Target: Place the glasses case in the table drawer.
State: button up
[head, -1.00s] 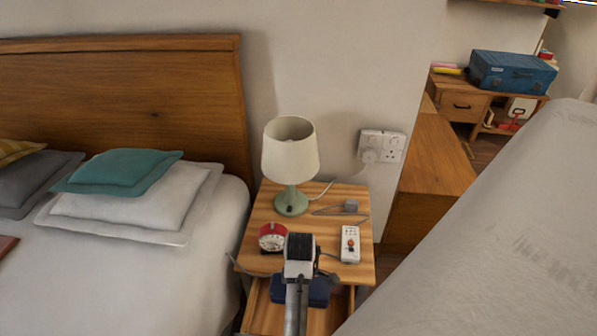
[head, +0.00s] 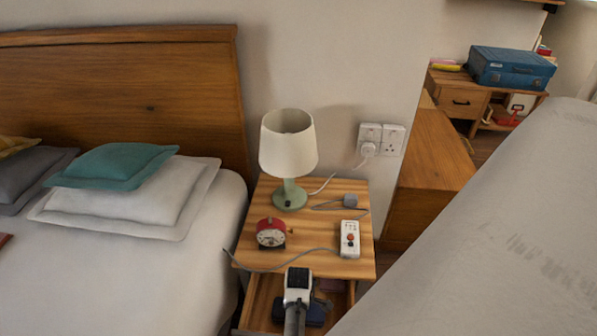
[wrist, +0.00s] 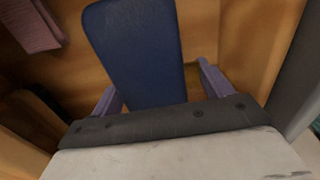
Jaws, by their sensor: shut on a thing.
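The glasses case (wrist: 138,50) is dark blue with rounded corners. In the wrist view it lies between the two fingers of my gripper (wrist: 158,90), which is shut on it. In the head view part of the case (head: 317,314) shows beside my wrist, over the open table drawer (head: 262,302). My wrist hides the rest of it and the fingertips. Bare wood of the drawer (wrist: 240,45) surrounds the case in the wrist view. I cannot tell whether the case touches the drawer's floor.
A dusky pink item (wrist: 36,24) lies in the drawer. On the bedside table (head: 290,237) stand a lamp (head: 288,150), a red alarm clock (head: 271,232) and a white remote-like device (head: 349,239); a grey cable runs across the top.

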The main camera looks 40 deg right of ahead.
jog(key=shift+f, duration=0.2)
jog(key=shift+f, duration=0.15)
jog(key=o, duration=1)
jog(key=shift+o, duration=0.2)
notch_tip(320, 180, up, 12)
jog(key=b, duration=0.1)
jog(key=shift+r, duration=0.2)
